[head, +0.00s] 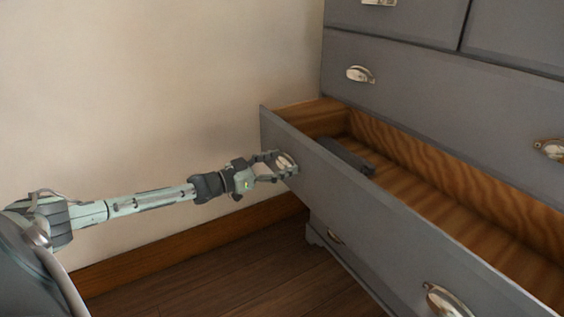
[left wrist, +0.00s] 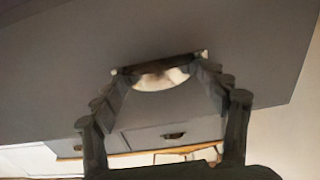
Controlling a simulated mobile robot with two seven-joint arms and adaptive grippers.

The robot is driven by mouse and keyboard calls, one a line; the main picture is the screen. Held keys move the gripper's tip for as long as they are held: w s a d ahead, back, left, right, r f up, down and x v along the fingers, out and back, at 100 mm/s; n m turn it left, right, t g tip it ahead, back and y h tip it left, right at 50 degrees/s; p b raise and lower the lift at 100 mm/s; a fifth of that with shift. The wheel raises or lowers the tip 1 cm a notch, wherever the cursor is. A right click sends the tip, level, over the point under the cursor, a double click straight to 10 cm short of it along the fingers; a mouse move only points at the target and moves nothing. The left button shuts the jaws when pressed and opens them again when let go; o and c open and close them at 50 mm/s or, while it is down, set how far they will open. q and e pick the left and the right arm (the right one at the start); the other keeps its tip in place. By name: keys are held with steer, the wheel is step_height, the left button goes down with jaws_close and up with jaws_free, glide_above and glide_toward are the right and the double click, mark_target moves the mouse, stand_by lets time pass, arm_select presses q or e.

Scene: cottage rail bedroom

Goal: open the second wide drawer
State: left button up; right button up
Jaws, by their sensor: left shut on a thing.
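The second wide drawer (head: 350,197) of the grey chest stands pulled well out, its wooden inside showing. My left gripper (head: 277,164) is shut on the metal cup handle (head: 285,161) near the left end of its front. In the left wrist view, the fingers (left wrist: 161,74) sit at both ends of this handle (left wrist: 163,79), against the drawer front (left wrist: 60,75). The drawer's other handle (head: 445,302) is at the bottom right of the head view, free. My right gripper is not in view.
The wide drawer above (head: 440,95) is closed. A lower drawer with a handle (head: 335,236) is closed beneath. A dark grey object (head: 346,157) lies inside the open drawer. A beige wall (head: 150,90) stands on the left, and wooden floor (head: 230,270) is clear below.

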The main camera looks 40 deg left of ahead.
arm_select(q)
steer(key=o, duration=1.4)
steer(key=shift+s, duration=0.1)
steer(key=shift+v, duration=5.9)
steer(key=shift+f, duration=0.1)
